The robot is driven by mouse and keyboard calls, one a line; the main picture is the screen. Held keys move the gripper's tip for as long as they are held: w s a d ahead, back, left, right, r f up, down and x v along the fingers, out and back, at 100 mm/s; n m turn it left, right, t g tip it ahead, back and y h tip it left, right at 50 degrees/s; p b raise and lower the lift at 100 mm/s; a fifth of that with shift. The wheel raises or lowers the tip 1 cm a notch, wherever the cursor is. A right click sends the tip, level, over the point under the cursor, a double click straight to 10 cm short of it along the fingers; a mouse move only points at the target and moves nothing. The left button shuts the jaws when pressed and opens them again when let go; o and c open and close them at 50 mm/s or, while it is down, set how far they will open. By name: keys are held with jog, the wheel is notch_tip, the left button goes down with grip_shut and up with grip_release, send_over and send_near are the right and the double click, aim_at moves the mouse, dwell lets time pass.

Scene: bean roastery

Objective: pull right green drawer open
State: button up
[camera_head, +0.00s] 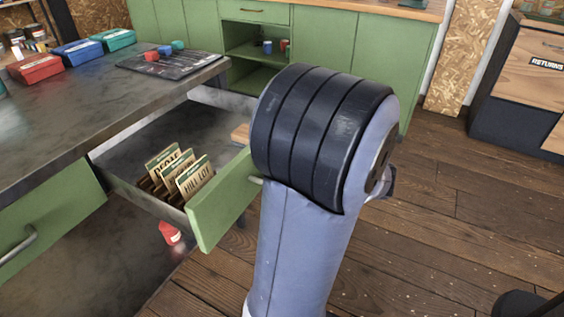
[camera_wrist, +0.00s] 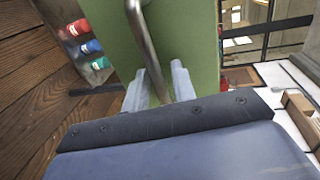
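The right green drawer (camera_head: 222,200) is pulled well out of the dark-topped counter. Several labelled cards (camera_head: 180,170) stand inside it. Its metal handle (camera_head: 255,180) is mostly covered by my arm in the head view. In the wrist view the bar of the handle (camera_wrist: 146,40) runs in front of the green drawer front (camera_wrist: 188,40). My gripper (camera_wrist: 160,82) has one finger on each side of the handle and looks closed on it. My arm hides the fingers in the head view.
A closed green drawer (camera_head: 50,215) with its own handle is at left. Red (camera_head: 36,68), blue (camera_head: 78,52) and teal (camera_head: 113,40) boxes and a dark tray (camera_head: 172,66) sit on the counter (camera_head: 110,95). Wooden floor (camera_head: 450,230) is open at right. A red item (camera_head: 170,233) shows beneath the drawer.

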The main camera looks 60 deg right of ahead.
jog(key=p+v, duration=0.2)
jog(key=v, duration=0.8)
jog(key=shift+s, duration=0.35)
jog(key=shift+w+d, duration=0.1)
jog(key=b+x, duration=0.2)
jog(key=x, duration=0.8)
jog(key=shift+w, duration=0.6)
